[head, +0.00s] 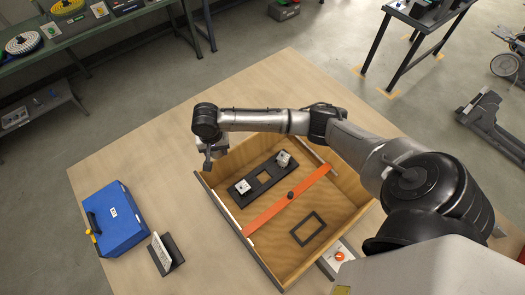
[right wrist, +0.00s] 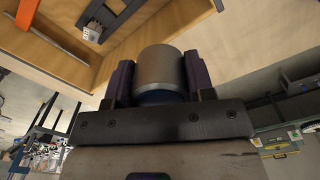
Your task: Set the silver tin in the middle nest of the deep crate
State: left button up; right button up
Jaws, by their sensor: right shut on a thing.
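The silver tin (right wrist: 160,68) is a short cylinder with a blue band, held between the two fingers of my right gripper (right wrist: 160,82). In the head view, my right gripper (head: 208,162) hangs at the far left corner of the deep crate (head: 236,232), near its wall and apart from the nests. The black nest plate (head: 253,183) lies in the crate's far part. Its middle nest (head: 264,177) is empty, with bare wood showing. Silver pieces sit in the two end nests, one at the left (head: 243,187) and one at the right (head: 283,158). My left gripper is out of view.
An orange bar (head: 270,212) with a black knob crosses the crate. A black square frame (head: 309,228) lies in the near part. A blue case (head: 116,219) and a small tilted sign (head: 166,254) stand on the table (head: 135,165) at the left.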

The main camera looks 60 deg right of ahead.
jog(key=s+d+f+m, duration=0.3)
jog(key=s+d+f, duration=0.2)
jog(key=d+f, duration=0.3)
jog(key=s+d+f+m, duration=0.2)
jog(key=s+d+f, duration=0.3)
jog(key=d+f, duration=0.3)
jog(key=shift+w+a+f+b, duration=0.1)
jog(key=shift+a+f+b, duration=0.05)
jog(key=shift+f+b, duration=5.2)
jog(key=shift+w+a+f+b, duration=0.1)
jog(key=shift+a+f+b, duration=0.05)
jog(key=shift+f+b, duration=5.2)
jog(key=shift+f+p, duration=0.25)
jog(key=shift+p, duration=0.05)
jog(key=shift+p, duration=0.3)
jog(key=shift+a, duration=0.1)
jog(key=shift+p, duration=0.35)
